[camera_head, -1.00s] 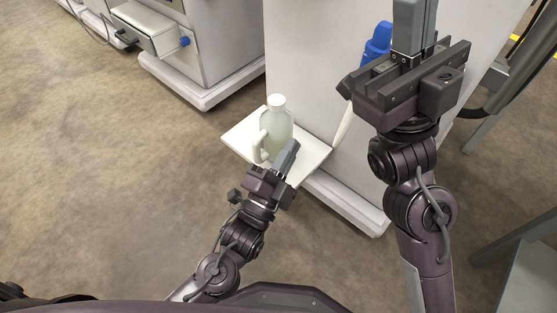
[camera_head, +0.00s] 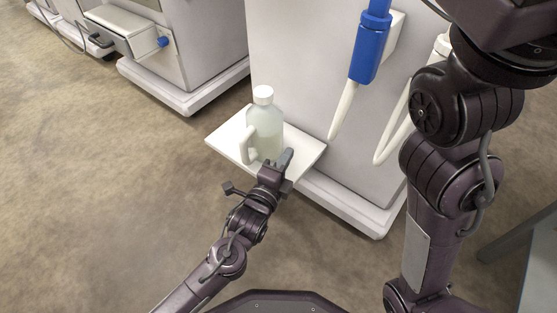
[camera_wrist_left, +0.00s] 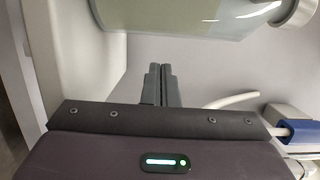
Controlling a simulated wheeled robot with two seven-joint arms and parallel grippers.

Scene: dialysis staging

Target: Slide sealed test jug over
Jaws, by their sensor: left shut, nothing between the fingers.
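The sealed test jug (camera_head: 265,128) is a translucent bottle with a white cap and a side handle, holding pale liquid. It stands upright on a white shelf (camera_head: 228,139) at the front of a machine. My left gripper (camera_head: 286,158) is shut and empty at the jug's near right side, low by the shelf; whether it touches the jug I cannot tell. In the left wrist view the closed fingers (camera_wrist_left: 160,84) show, with part of the jug (camera_wrist_left: 190,18) at the top edge. My right arm is raised at the right; its fingers are out of view.
The white machine (camera_head: 300,60) rises behind the shelf, with a blue-handled wand (camera_head: 370,48) and white tubes hanging on it. Its base (camera_head: 345,205) juts out below. Another machine (camera_head: 190,45) stands at the back left. A grey table (camera_head: 540,265) is at lower right. The floor at left is clear.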

